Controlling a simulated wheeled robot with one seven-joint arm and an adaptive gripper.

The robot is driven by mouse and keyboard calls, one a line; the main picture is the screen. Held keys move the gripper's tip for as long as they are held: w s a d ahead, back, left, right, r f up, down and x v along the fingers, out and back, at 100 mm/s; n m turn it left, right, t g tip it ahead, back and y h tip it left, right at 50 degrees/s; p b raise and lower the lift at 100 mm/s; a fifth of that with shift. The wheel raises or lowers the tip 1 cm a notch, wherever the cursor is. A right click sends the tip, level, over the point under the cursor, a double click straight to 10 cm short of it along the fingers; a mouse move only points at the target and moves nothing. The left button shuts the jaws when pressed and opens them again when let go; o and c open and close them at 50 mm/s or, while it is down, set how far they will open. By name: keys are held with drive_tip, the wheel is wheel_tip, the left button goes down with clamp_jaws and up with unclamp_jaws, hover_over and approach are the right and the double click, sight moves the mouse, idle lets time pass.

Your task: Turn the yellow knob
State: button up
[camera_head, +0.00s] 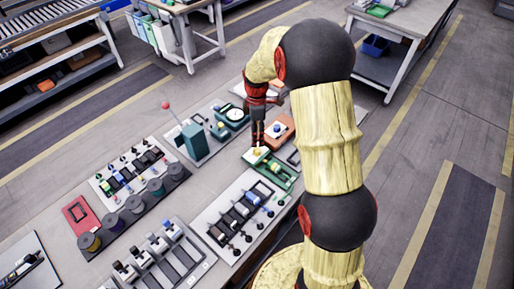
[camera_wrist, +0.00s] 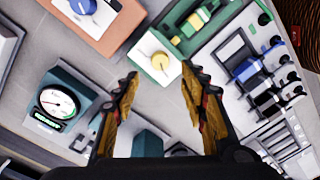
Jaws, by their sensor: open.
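The yellow knob (camera_wrist: 160,61) sits on a white plate at one end of a green fixture (camera_wrist: 176,42). In the head view the knob (camera_head: 257,151) is small and partly hidden beneath my gripper (camera_head: 257,142), which points down over that end of the green fixture (camera_head: 284,183). In the wrist view my gripper (camera_wrist: 160,80) has its two fingers spread apart with nothing between them. The knob appears just beyond the fingertips, roughly centred between them. I see no contact, but cannot tell the exact height gap.
An orange base with a blue knob (camera_head: 277,128) is beside the green fixture. A teal gauge unit (camera_wrist: 57,103) and a teal box with a red-tipped rod (camera_head: 194,141) stand to the left. A panel of levers and switches (camera_head: 240,215) is in front.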

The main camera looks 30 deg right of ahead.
sight(257, 150)
drive_tip(key=shift+f, duration=0.5)
wheel_tip(257, 150, down, 7)
drive_tip(key=shift+s+r+b, duration=0.1)
drive_tip(key=shift+s+b, duration=0.05)
drive_tip(key=shift+b, duration=0.8)
drive_tip(key=shift+c, duration=1.1)
clamp_jaws()
